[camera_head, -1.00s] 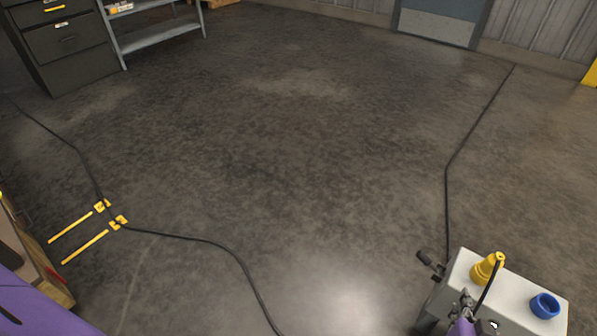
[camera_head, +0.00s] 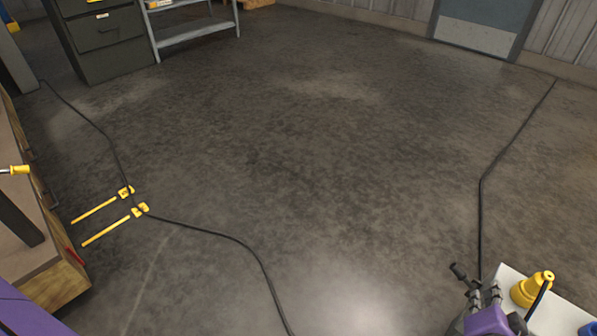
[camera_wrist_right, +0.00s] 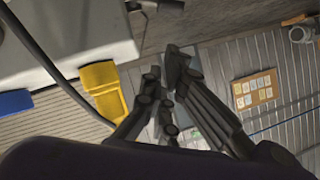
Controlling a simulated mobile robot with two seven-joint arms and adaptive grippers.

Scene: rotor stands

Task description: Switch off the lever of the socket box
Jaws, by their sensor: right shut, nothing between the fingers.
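The socket box (camera_head: 507,283) is at the lower right of the head view, with a pale top and partly cut off by the frame. It also fills the upper left of the right wrist view (camera_wrist_right: 75,25). Its dark lever (camera_head: 458,271) sticks out at the box's left side. A yellow plug (camera_head: 528,291) stands on top, with a black cable. A blue socket cap (camera_head: 588,329) is at the picture's edge. My right gripper (camera_head: 482,296) is shut and empty, close beside the lever; contact cannot be told. My left gripper is out of view.
A black cable (camera_head: 481,200) runs along the floor towards the box. Another cable (camera_head: 215,233) crosses by yellow floor pieces (camera_head: 120,215) at the left. A wooden bench (camera_head: 55,285) stands at the left edge. The middle floor is clear.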

